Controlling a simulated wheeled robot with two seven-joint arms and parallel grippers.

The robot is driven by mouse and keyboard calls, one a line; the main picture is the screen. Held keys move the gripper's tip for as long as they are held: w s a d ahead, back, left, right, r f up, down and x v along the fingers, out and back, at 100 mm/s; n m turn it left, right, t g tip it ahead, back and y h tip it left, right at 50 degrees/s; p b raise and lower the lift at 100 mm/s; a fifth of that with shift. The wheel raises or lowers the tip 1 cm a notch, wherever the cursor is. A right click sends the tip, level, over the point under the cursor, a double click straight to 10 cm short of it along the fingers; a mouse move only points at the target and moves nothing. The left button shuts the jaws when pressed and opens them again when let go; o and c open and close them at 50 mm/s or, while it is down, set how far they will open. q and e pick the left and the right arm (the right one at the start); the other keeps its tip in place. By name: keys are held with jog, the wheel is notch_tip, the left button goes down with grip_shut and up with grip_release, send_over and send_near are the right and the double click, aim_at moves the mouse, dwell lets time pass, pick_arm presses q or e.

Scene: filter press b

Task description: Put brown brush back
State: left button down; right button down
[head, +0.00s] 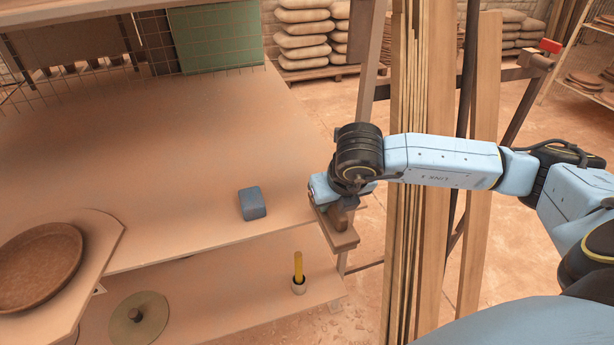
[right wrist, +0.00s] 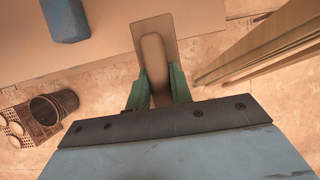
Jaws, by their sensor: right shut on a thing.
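The brown brush (head: 338,236) is a flat rectangular board with a rounded handle on top. In the head view it is at the right edge of the work table, and I cannot tell whether it touches the table. My right gripper (head: 334,203) is shut on its handle from above. In the right wrist view the green fingers of the gripper (right wrist: 158,92) stand on both sides of the handle, and the brush (right wrist: 153,50) points away from me, its far part over the table's edge. My left gripper is not in view.
A blue-grey block (head: 252,204) lies on the table (head: 170,150), left of the brush. A lower shelf (head: 225,290) holds a yellow-handled tool in a small cup (head: 298,280) and a round disc (head: 138,317). A brown dish (head: 40,266) is at left. Tall planks (head: 405,230) stand at right.

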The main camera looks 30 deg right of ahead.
jog(key=shift+w+d+f+p, duration=0.1)
jog(key=shift+w+d+f, duration=0.5)
jog(key=shift+w, duration=2)
jog(key=shift+w+d+f+p, duration=0.15)
jog(key=shift+w+d+f, duration=0.45)
jog(key=shift+w, duration=2.05)
jog(key=shift+w+d+f+p, duration=0.1)
jog(key=shift+w+d+f, duration=0.5)
jog(key=shift+w, duration=2)
jog(key=c, duration=1.3)
grip_release()
jog(key=shift+o, duration=0.2)
jog(key=shift+r, duration=0.15)
jog(key=v, duration=0.7)
jog(key=shift+r, duration=0.15)
jog(key=shift+s, duration=0.1)
